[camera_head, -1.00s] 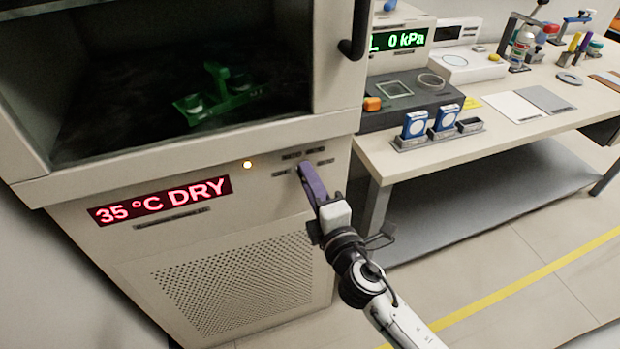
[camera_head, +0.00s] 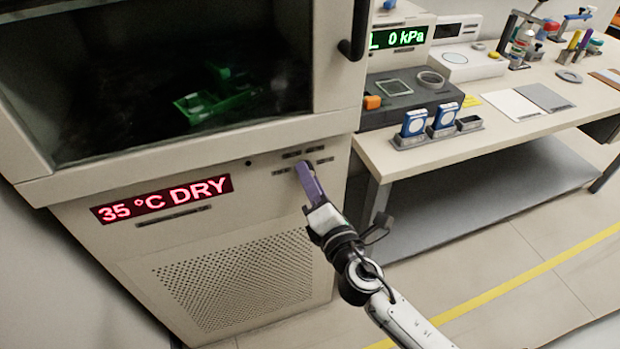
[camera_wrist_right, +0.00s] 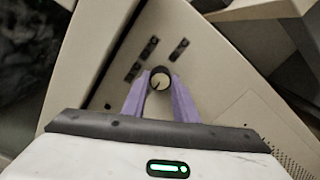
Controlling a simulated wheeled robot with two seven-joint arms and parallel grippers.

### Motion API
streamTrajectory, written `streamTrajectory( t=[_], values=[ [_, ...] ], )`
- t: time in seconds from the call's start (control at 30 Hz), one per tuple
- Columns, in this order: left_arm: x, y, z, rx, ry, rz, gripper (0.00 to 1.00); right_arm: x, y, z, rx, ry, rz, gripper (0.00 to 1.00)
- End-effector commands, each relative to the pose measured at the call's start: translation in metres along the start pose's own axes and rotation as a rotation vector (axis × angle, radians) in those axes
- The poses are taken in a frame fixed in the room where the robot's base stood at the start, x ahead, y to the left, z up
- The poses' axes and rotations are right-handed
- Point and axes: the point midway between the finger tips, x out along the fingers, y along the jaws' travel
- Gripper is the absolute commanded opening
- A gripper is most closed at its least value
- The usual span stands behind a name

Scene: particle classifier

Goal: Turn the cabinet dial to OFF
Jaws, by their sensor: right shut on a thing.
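The cabinet (camera_head: 110,250) stands at the left, with a red display (camera_head: 163,198) reading 35 °C DRY. The dial (camera_wrist_right: 160,80) is a small round dark-rimmed knob on its front panel in the right wrist view. Small dark labels (camera_wrist_right: 134,70) sit around it, too small to read. My right gripper (camera_wrist_right: 159,88), with purple fingers, is shut on the dial, one finger on each side. In the head view the right gripper (camera_head: 304,170) hides the dial. I cannot tell which label the dial points to. My left gripper is not in view.
Above the panel is the cabinet window with a green rack (camera_head: 215,98) inside. A dark door handle (camera_head: 357,30) sticks out above my right arm. A workbench (camera_head: 420,160) with instruments stands close at the right. The floor in front is clear.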

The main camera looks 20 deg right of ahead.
Motion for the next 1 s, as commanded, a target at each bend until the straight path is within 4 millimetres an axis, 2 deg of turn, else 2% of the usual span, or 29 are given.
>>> streamTrajectory(
  t=[0.2,0.23,0.33,0.63,0.73,0.87,1.0],
  values=[
    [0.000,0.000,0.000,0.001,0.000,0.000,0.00,0.000,-0.001,-0.001,-0.006,0.001,-0.001,0.04],
    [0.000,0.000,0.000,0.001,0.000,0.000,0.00,0.000,-0.001,-0.001,-0.006,0.001,-0.001,0.28],
    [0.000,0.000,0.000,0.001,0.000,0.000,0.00,0.000,-0.001,-0.001,-0.005,0.001,-0.001,0.45],
    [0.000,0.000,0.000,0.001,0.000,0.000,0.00,-0.001,-0.001,0.000,-0.002,0.001,0.000,0.45],
    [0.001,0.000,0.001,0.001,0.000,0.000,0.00,-0.008,-0.001,-0.001,-0.002,0.001,0.000,0.45],
    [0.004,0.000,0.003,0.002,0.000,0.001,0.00,-0.029,-0.002,-0.002,-0.001,0.003,-0.001,0.45],
    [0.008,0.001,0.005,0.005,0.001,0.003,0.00,-0.058,-0.003,-0.002,-0.001,0.003,-0.003,0.45]
  ],
)
